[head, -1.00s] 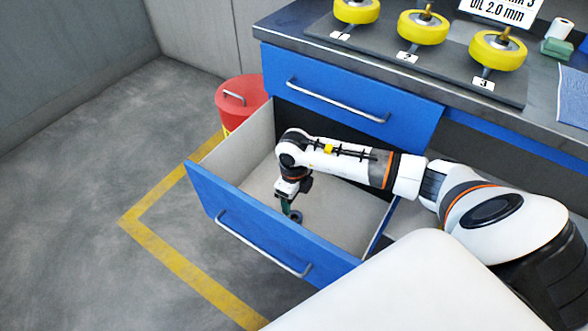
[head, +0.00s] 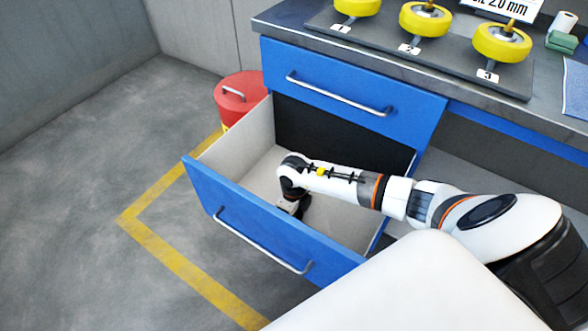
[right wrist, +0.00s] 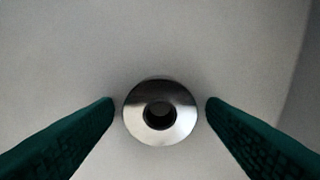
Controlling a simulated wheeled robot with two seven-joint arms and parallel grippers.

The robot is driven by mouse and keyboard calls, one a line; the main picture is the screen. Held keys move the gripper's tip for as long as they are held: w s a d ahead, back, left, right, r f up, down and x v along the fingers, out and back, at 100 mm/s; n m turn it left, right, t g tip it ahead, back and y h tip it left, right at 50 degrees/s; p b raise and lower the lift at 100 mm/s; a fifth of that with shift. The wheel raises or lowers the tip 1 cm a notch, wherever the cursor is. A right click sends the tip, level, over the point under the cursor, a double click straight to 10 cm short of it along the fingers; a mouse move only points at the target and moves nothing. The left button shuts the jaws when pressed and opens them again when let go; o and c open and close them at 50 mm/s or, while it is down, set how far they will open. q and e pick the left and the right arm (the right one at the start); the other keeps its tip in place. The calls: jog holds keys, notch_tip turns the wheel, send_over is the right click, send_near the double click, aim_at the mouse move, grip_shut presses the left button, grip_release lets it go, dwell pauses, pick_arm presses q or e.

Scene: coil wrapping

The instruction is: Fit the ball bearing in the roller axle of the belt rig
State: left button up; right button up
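The ball bearing (right wrist: 160,112), a shiny metal ring with a dark hole, lies on the pale drawer floor in the right wrist view. My right gripper (right wrist: 160,103) has its two green fingers apart, one on each side of the ring, with a small gap on both sides. In the head view my right arm reaches down into the open blue drawer (head: 250,237); the fingertips and the bearing are hidden there by the wrist and the drawer front. I see no belt rig with a roller axle that I can name for certain. My left gripper is not in view.
Yellow wheels (head: 424,20) on upright pins stand on a dark numbered board (head: 385,48) on the bench. A shut blue drawer (head: 350,92) sits above the open one. A red bin (head: 240,95) stands behind left. The floor at left is clear.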

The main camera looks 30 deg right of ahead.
jog(key=shift+r, duration=0.1)
jog(key=c, duration=1)
